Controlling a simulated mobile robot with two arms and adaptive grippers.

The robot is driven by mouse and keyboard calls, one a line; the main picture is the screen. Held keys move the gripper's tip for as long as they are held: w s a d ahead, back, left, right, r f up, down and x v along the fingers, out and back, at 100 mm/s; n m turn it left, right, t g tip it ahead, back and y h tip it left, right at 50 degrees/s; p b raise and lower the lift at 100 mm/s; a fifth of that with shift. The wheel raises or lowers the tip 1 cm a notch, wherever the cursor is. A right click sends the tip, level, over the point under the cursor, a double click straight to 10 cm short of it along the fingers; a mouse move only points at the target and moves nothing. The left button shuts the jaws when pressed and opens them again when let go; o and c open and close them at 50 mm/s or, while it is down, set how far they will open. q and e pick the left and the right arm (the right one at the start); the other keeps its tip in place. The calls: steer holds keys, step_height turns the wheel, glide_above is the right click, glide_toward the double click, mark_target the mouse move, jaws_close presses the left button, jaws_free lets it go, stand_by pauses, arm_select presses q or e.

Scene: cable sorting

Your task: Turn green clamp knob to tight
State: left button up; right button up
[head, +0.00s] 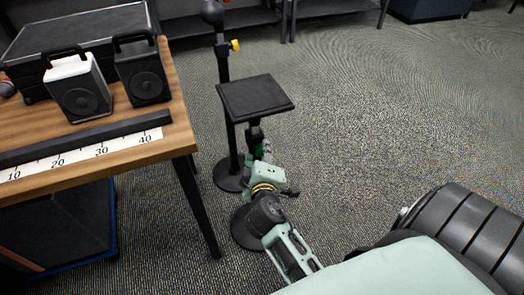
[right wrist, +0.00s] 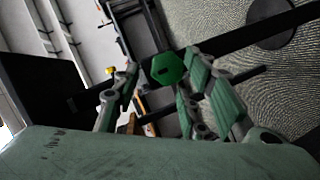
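The green clamp knob (right wrist: 166,68) is a six-sided knob with a dark slot, seen face-on in the right wrist view. It sits on a dark stand pole. In the head view only a small bit of green (head: 258,149) shows below the black square stand top (head: 256,97). My right gripper (right wrist: 162,63) is open, with one finger on each side of the knob. A gap shows on the left; whether the right finger touches the knob I cannot tell. In the head view my right gripper (head: 264,156) is beside the pole. My left gripper is out of view.
Another stand (head: 222,70) with a round black top and a yellow knob (head: 235,45) is just behind. A wooden table (head: 172,95) at left holds two speakers (head: 80,90) and a ruler strip (head: 85,153). The carpet (head: 390,110) to the right is clear.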

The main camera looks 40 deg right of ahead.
steer(key=v, duration=0.5)
steer(key=shift+s+a+r, duration=0.1)
steer(key=shift+s, duration=0.15)
